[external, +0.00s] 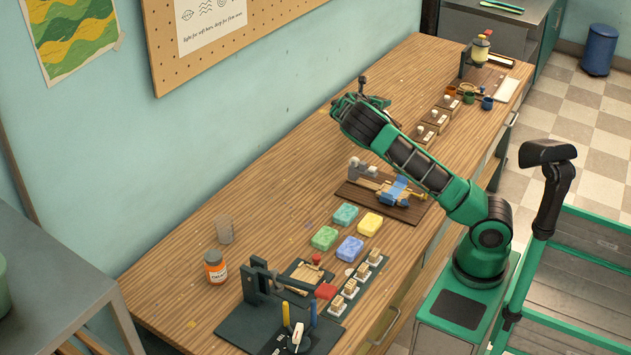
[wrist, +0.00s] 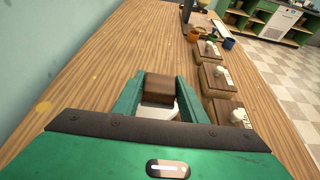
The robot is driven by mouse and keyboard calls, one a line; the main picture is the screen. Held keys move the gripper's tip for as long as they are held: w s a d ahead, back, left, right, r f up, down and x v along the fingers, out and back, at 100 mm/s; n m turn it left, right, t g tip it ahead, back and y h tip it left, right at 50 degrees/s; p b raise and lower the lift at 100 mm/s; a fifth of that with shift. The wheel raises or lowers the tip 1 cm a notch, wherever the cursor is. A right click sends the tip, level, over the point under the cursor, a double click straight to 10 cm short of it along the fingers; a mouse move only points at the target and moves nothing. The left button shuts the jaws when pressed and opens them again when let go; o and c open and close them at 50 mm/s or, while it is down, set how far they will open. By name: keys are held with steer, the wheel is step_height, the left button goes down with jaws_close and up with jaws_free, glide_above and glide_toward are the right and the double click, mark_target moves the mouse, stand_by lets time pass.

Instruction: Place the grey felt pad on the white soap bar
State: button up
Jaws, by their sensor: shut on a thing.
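My gripper (wrist: 160,92) is closed around a brown block (wrist: 159,82), one green finger on each side of it. A white surface (wrist: 163,108) shows just below the block; I cannot tell whether it is part of the held thing. In the external view my gripper (external: 366,98) is raised at the far end of my arm, over the back side of the bench, and what it holds is mostly hidden there. I cannot pick out the grey felt pad or the white soap bar with certainty in either view.
Wooden blocks with pale knobs (external: 421,135) stand in a row right of my gripper. Coloured sponges or soaps (external: 325,238), a dark board (external: 408,211), a press (external: 262,285) and an orange jar (external: 215,270) occupy the nearer bench. Cups (external: 487,103) stand at the far end.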

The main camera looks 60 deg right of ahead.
steer(key=shift+f, duration=1.6)
steer(key=shift+f, duration=0.1)
steer(key=o, duration=1.1)
steer(key=shift+c, duration=0.2)
